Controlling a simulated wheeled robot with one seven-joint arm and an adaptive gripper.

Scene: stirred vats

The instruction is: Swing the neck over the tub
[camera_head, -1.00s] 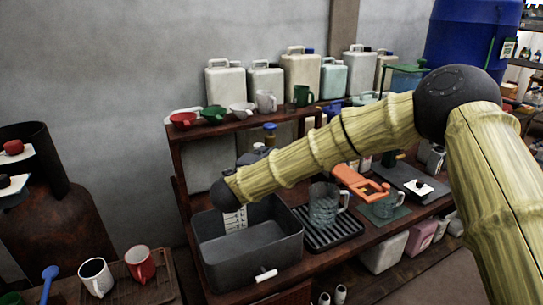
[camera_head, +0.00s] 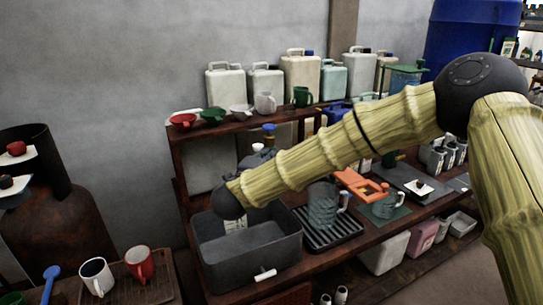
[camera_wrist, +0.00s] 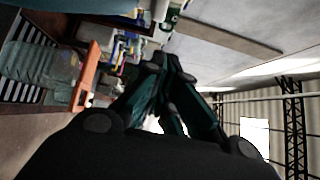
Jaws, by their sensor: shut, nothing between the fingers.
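The tub (camera_head: 222,258) is a dark grey open basin on the wooden bench, left of the black drip rack. The dark round wrist end of my arm hangs over its back left rim. The neck cannot be made out for certain; a small grey and white shape shows just above my forearm, behind the tub, with a blue-capped piece (camera_head: 269,128) above it. In the wrist view my gripper (camera_wrist: 158,62) has its dark green fingers together with nothing between them. In the head view the gripper cannot be made out clearly.
A clear jug (camera_head: 322,208) stands on the black rack (camera_head: 330,238) right of the tub. An orange tool (camera_head: 357,184) and another clear jug (camera_head: 386,206) lie further right. Mugs and canisters line the shelf above. A red mug (camera_head: 140,263) stands at lower left.

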